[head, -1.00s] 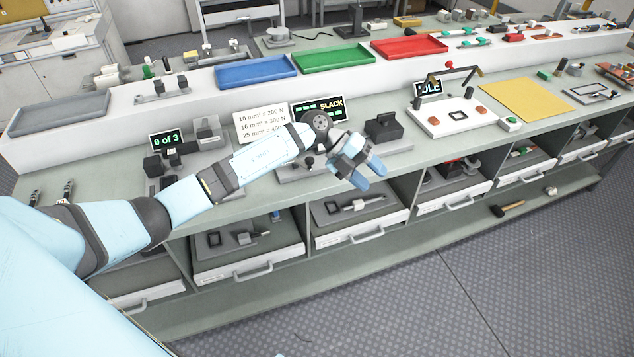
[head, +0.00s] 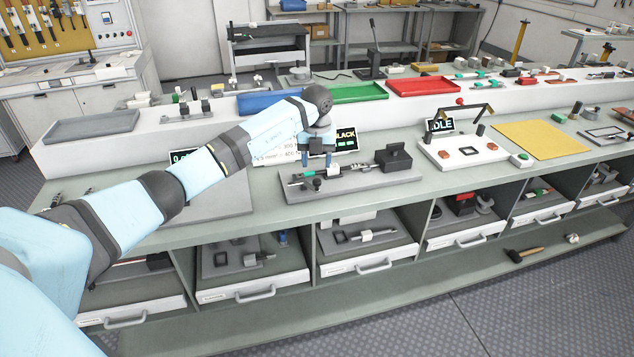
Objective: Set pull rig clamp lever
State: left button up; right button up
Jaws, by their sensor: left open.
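The pull rig (head: 350,187) is a grey plate on the bench with a black block (head: 394,158) at its right end. A thin part with a green section (head: 309,175) lies along the rig. A small dark knob (head: 317,184) stands at the rig's left front; I cannot tell whether it is the clamp lever. My right gripper is not in view.
Blue (head: 262,103), green (head: 360,93) and red (head: 422,86) trays sit on the raised shelf behind. A yellow mat (head: 540,139) lies farther right.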

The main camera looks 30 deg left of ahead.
aim_at(317, 180)
pick_arm(q)
notch_tip(317, 180, down, 8)
jog(key=shift+r, duration=0.25)
jog(key=c, duration=0.9)
